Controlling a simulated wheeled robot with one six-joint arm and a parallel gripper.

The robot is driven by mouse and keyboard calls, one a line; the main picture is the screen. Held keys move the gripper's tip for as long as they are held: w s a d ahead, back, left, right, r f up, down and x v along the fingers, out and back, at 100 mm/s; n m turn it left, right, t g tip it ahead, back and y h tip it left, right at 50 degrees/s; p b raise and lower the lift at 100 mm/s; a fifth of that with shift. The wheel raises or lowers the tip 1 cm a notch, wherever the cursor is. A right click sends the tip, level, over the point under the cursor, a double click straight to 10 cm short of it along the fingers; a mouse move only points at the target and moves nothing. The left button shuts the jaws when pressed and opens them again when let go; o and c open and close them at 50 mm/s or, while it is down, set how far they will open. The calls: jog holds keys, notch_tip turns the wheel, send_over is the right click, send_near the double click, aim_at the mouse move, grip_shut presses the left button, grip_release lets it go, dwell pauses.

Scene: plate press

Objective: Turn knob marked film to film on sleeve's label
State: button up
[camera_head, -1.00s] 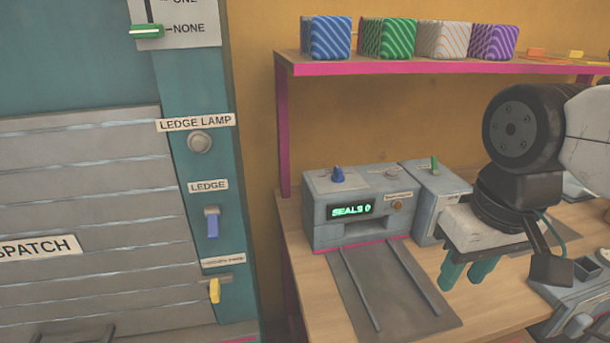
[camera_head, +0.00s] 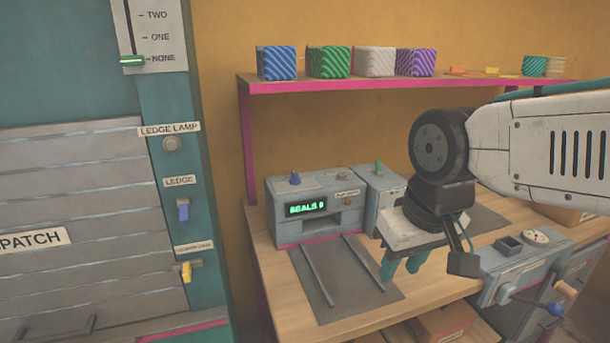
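My gripper (camera_head: 402,268) hangs over the bench, right of the grey sealing machine (camera_head: 277,229) whose green display reads "SEALS 0". Its two teal fingers point down with a gap between them and nothing visible in it. A blue knob (camera_head: 295,179) stands on top of that machine, and a small brown knob (camera_head: 348,202) is on its front. A green lever (camera_head: 379,168) is on the grey unit beside it. A round white dial (camera_head: 535,237) is on the grey machine (camera_head: 505,275) at the right. I cannot read which knob is marked film. No sleeve label is recognizable.
A pink-edged shelf (camera_head: 330,85) above holds several striped blocks and small orange and yellow pieces. A dark railed mat (camera_head: 335,290) lies before the sealing machine. A teal dispatch shutter frame (camera_head: 185,260) stands left.

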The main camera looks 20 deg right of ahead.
jog(key=w+a+f+t, duration=0.1)
jog(key=w+t, duration=0.3)
jog(key=w, duration=0.9)
jog(key=w+a+f+t, duration=0.15)
jog(key=w+t, duration=0.25)
jog(key=w, duration=0.8)
jog(key=t, duration=0.6)
send_near(297, 176)
jog(key=w+f, duration=0.1)
jog(key=w, duration=0.2)
jog(key=shift+w+f+t, duration=0.2)
jog(key=shift+w+t, duration=0.35)
jog(key=shift+t, duration=0.15)
jog(key=w, duration=0.7)
jog(key=shift+w, duration=0.3)
grip_shut()
